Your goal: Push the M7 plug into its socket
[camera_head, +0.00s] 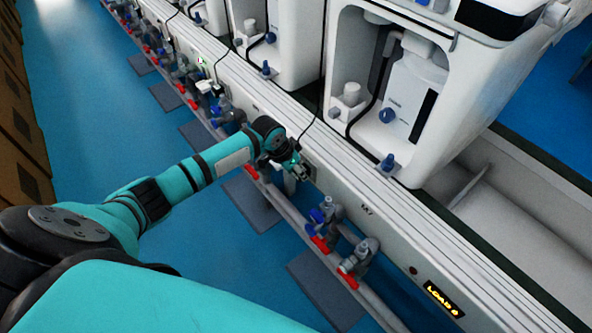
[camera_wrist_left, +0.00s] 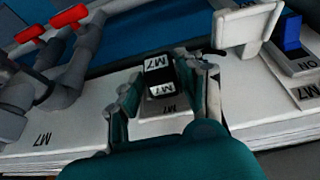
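My left gripper (camera_head: 296,166) is at the front face of the long white rail, beside the pipe valves. In the left wrist view, the black M7 plug (camera_wrist_left: 160,76) with white M7 labels sits between the two fingers of my left gripper (camera_wrist_left: 160,70). The fingers lie close along both its sides and look closed on it. A light plate marked M7 (camera_wrist_left: 168,107) shows just by the plug. The socket opening is not clearly visible, so I cannot tell how deep the plug sits. My right gripper is not in view.
A blue switch (camera_wrist_left: 291,33) marked ON and a white bracket (camera_wrist_left: 245,28) are right of the gripper. Grey valves with red handles (camera_head: 319,243) line the pipe below the rail. A thin black cable (camera_head: 317,118) hangs down towards the gripper.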

